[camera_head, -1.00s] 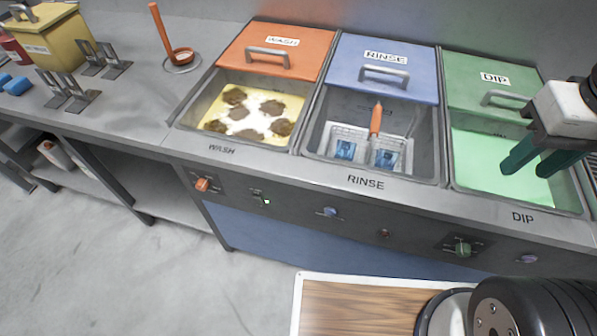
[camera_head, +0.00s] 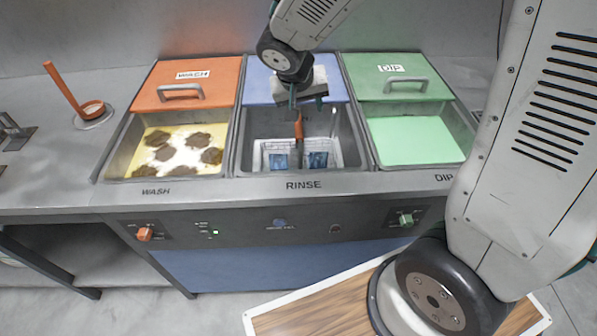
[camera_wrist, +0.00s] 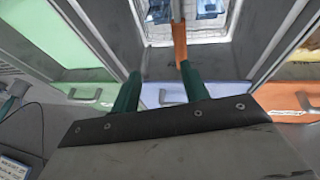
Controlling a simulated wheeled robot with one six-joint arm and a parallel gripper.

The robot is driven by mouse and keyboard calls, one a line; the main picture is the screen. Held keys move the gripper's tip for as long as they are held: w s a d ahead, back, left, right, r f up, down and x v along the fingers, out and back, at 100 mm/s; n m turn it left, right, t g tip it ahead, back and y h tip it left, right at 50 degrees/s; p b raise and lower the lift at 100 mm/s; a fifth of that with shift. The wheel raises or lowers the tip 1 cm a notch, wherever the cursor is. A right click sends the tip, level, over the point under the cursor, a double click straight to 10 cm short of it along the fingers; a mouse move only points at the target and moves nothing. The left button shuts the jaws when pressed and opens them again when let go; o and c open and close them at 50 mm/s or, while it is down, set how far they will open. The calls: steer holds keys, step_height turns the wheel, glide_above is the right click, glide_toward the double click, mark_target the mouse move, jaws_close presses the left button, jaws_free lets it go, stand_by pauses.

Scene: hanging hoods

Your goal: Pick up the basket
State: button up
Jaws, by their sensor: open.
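The basket (camera_head: 262,150) is a white wire basket with blue items in it, low inside the middle sink, marked RINSE. Its upright orange handle (camera_head: 299,126) rises toward my gripper. In the wrist view the orange handle (camera_wrist: 180,42) lies beside the right green finger, and part of the basket (camera_wrist: 159,33) shows at the top. My gripper (camera_head: 307,102) is above the RINSE sink, close to the handle top. Its two green fingers stand apart in the wrist view (camera_wrist: 158,90), with nothing held between them. I cannot tell whether a finger touches the handle.
The DIP sink (camera_head: 462,130) on the right holds green liquid. Handled lids, orange (camera_head: 150,90), blue (camera_head: 258,90) and green (camera_head: 365,88), cover the sinks' back parts. An orange-handled ladle (camera_head: 65,88) rests on the left counter.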

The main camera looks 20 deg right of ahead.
mark_target(298, 126)
steer(key=f, duration=0.1)
steer(key=w+a+f, duration=0.1)
steer(key=w+f, duration=0.1)
steer(key=shift+w+a+f, duration=0.15)
steer(key=shift+a+f, duration=0.15)
steer(key=shift+a, duration=0.1)
steer(key=x, duration=0.7)
steer(key=shift+a+f, duration=0.15)
steer(key=shift+w, duration=0.1)
jaws_close()
